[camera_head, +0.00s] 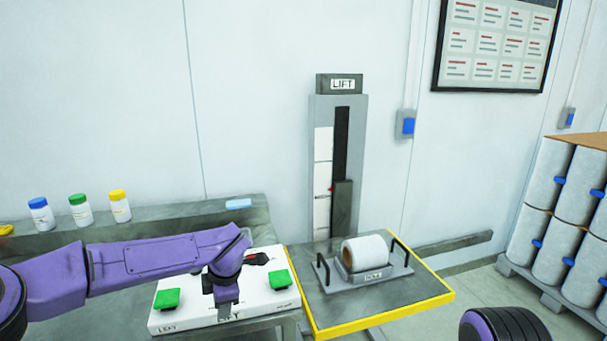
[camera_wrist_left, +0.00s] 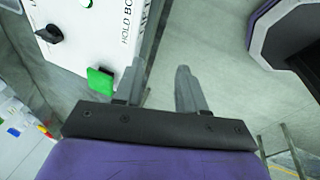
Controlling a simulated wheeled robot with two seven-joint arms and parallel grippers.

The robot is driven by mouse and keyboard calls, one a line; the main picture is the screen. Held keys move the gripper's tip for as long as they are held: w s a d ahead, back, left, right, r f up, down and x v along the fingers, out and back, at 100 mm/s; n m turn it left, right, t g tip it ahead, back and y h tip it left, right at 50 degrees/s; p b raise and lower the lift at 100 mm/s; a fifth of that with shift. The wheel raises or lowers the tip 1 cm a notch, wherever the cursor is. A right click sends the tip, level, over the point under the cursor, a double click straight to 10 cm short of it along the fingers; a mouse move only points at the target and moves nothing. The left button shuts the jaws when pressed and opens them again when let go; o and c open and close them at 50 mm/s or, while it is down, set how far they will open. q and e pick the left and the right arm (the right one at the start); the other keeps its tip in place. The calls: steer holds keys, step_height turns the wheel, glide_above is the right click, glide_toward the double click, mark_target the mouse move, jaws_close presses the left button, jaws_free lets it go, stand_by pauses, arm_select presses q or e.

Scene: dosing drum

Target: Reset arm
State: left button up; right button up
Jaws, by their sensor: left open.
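My left arm reaches in from the left in the head view, purple, with its gripper (camera_head: 229,304) low over the white control panel (camera_head: 195,318). In the left wrist view the two grey fingers (camera_wrist_left: 162,88) stand apart with nothing between them. The panel has a green button (camera_head: 167,298) on the left, another green button (camera_head: 278,279) on the right and a dark knob (camera_head: 257,258) behind. One green button (camera_wrist_left: 101,80) lies close to a fingertip in the wrist view; contact cannot be told. My right gripper is not in view; a purple and black rounded part shows at the bottom right.
The lift platform (camera_head: 428,299), edged in yellow, bears a white roll (camera_head: 364,254) in a grey cradle (camera_head: 397,269). The lift mast (camera_head: 360,150) stands behind. Capped bottles (camera_head: 81,211) stand on the back ledge. Stacked white drums (camera_head: 553,190) stand at the right.

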arm_select(q)
steer(key=s+a+f+m+t+y+b, duration=0.1)
steer(key=s+f+m+t, duration=0.15)
steer(key=s+f, duration=0.4)
steer(key=s+a+f+m+t+b, duration=0.1)
steer(key=s+f+m, duration=0.3)
steer(key=f, duration=0.6)
steer(key=s+a+f+m+t+y+b, duration=0.1)
steer(key=s+f+m, duration=0.2)
steer(key=s+f, duration=0.35)
steer(key=s+a+f+m+g+b, duration=0.1)
steer(key=s+a+f+m, duration=0.2)
steer(key=s, duration=0.8)
steer(key=s+a+f+m+g+h+b, duration=0.1)
steer(key=s+a+f, duration=0.4)
steer(key=s, duration=0.6)
step_height(320, 180, down, 2)
steer(key=shift+a+f+m+g, duration=0.15)
steer(key=shift+m+g, duration=0.6)
steer(key=shift+m, duration=0.4)
steer(key=shift+b, duration=0.3)
